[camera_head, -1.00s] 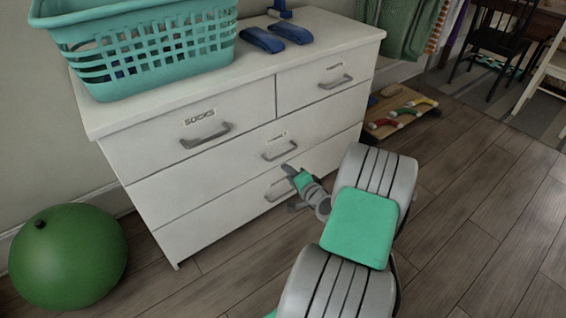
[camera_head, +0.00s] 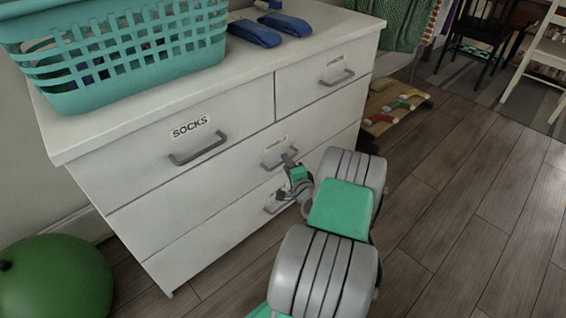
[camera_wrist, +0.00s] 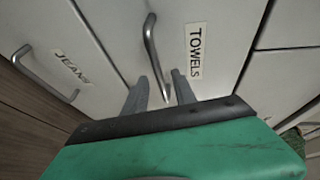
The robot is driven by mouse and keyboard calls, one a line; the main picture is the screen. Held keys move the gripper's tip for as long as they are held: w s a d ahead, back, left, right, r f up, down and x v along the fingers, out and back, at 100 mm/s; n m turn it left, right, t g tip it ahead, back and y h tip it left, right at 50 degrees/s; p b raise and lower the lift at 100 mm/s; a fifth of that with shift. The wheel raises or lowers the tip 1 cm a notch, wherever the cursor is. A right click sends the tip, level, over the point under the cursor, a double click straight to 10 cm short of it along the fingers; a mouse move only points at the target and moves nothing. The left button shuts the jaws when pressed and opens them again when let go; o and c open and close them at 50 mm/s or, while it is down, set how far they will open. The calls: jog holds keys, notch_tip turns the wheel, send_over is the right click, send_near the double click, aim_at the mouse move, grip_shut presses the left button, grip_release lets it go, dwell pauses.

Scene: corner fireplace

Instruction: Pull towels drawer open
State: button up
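The towels drawer (camera_head: 225,178) is the wide middle drawer of a white dresser and looks shut. Its label reads TOWELS in the wrist view, beside a grey bar handle (camera_wrist: 151,45). My gripper (camera_head: 288,161) is at this handle (camera_head: 274,160) in the head view. In the wrist view my gripper (camera_wrist: 158,76) is open, with one grey finger on each side of the handle's near end. The fingers look apart; whether either touches the bar I cannot tell. My arm and gripper hide part of the dresser's lower right front.
The jeans drawer (camera_wrist: 75,40) with its own handle lies alongside. The socks drawer (camera_head: 150,150) is above. A teal basket (camera_head: 120,60) and blue objects (camera_head: 270,28) stand on top. A green ball (camera_head: 55,285) is at left; floor at right (camera_head: 470,220) is clear.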

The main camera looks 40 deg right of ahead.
jog(key=shift+x, duration=1.35)
jog(key=shift+c, duration=0.5)
grip_shut()
